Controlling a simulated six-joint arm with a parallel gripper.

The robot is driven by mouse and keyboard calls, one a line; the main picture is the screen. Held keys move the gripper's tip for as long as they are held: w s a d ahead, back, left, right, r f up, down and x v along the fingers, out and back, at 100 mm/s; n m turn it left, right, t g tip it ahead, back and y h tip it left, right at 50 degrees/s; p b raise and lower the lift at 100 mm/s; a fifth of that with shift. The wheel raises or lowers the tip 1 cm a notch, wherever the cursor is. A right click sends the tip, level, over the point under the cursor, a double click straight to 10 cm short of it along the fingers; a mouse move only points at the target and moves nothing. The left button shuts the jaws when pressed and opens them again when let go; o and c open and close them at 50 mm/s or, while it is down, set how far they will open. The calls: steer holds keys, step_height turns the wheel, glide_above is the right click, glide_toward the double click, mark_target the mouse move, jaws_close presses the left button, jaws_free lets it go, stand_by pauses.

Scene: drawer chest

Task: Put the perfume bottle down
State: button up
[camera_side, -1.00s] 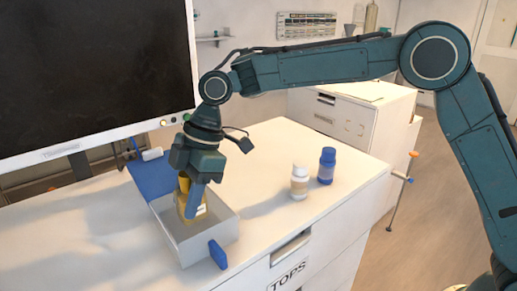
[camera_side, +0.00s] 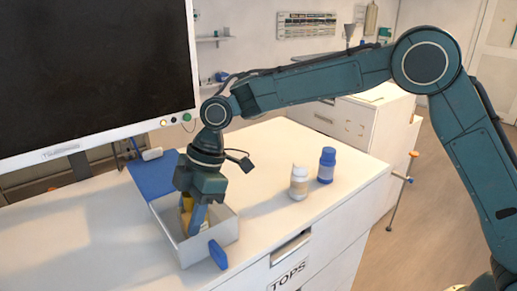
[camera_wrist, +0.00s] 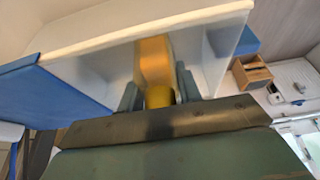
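The perfume bottle (camera_side: 186,217) is yellow-gold and stands roughly upright inside the open small drawer (camera_side: 228,228), partly hidden by my fingers. My gripper (camera_side: 193,222) points down into the drawer and is shut on the bottle. In the wrist view the bottle (camera_wrist: 154,60) shows orange between the two teal fingers of my gripper (camera_wrist: 158,92), with the pale drawer walls around it. The drawer has a blue handle (camera_side: 217,254) at its front. Whether the bottle's base touches the drawer floor is hidden.
A white bottle (camera_side: 299,183) and a blue bottle (camera_side: 327,165) stand to the right on the white chest top (camera_side: 265,195). A large dark monitor (camera_side: 95,70) stands at the back left.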

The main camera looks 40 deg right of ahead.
steer(key=o, duration=0.4)
steer(key=shift+o, duration=0.2)
steer(key=shift+r, duration=0.1)
steer(key=v, duration=1.2)
steer(key=shift+d+r, duration=0.1)
steer(key=shift+r, duration=0.05)
